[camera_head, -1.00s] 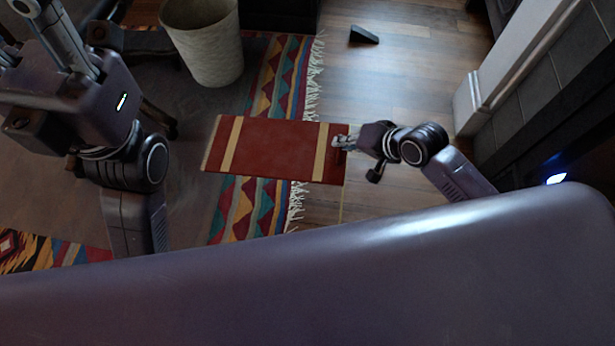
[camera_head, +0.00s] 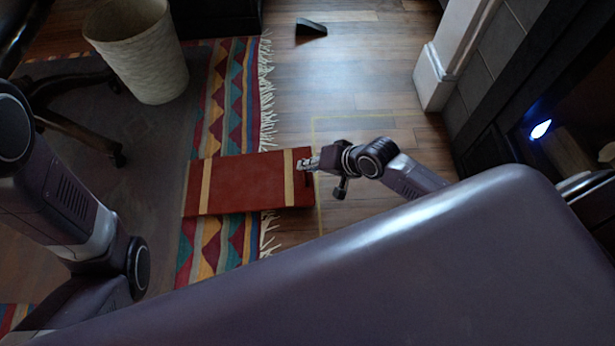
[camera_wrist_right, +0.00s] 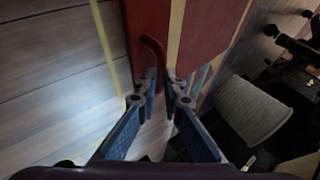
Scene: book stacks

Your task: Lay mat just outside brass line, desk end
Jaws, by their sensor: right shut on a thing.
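The mat (camera_head: 240,183) is a dark red, flat, stiff-looking oblong with a cream band near each end. It lies across the fringed edge of the patterned rug, with its right end over bare wood. My right gripper (camera_head: 304,165) is shut on that right end. Whether the mat touches the floor, I cannot tell. My left gripper is out of view.
A pale wastebasket (camera_head: 140,55) stands on the rug (camera_head: 222,100) at the upper left, beside dark chair legs (camera_head: 75,120). A black wedge (camera_head: 310,27) lies on the wood floor. A white post base (camera_head: 435,78) stands at the right. Wood floor between is clear.

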